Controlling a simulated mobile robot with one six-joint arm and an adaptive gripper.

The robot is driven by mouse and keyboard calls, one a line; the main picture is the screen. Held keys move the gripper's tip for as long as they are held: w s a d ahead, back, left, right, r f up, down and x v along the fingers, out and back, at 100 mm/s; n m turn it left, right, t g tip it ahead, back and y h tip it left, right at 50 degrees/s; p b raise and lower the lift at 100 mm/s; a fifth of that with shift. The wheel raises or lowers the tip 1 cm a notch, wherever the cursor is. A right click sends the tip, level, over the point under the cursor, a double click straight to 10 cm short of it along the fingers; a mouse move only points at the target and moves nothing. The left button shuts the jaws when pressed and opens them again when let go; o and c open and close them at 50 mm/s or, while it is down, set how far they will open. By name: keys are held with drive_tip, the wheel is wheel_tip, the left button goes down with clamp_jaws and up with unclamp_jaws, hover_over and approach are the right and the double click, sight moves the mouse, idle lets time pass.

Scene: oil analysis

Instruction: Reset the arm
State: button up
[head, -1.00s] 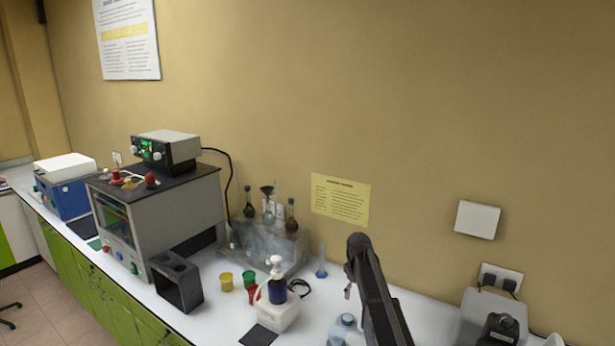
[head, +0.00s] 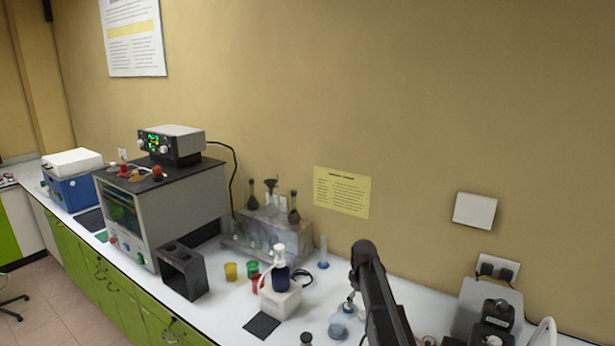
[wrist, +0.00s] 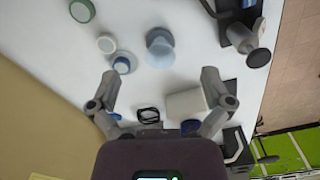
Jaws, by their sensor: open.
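My gripper (wrist: 162,98) shows in the wrist view with its two fingers spread wide apart and nothing between them. It is over the white bench top (wrist: 30,35). In the head view my dark arm rises at the lower right in front of the bench; the gripper itself is not clear there. Below the fingers in the wrist view are a bluish round container (wrist: 160,47), a white box (wrist: 186,103) and a black loop (wrist: 148,115).
Several small round containers, one with a green rim (wrist: 82,11), stand on the bench. A dark device (wrist: 245,40) is at the wrist view's upper right. In the head view, a large grey instrument (head: 195,200), a black box (head: 182,270) and coloured cups (head: 231,272) line the bench.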

drive_tip(key=s+f+m+b, duration=0.3)
drive_tip(key=s+f+b, duration=0.1)
drive_tip(key=s, duration=0.9)
drive_tip(key=s+f+m+b, duration=0.4)
drive_tip(key=s, duration=0.9)
drive_tip(key=shift+s+d+f, duration=0.15)
drive_tip(key=shift+s+f, duration=0.05)
drive_tip(key=shift+f, duration=0.05)
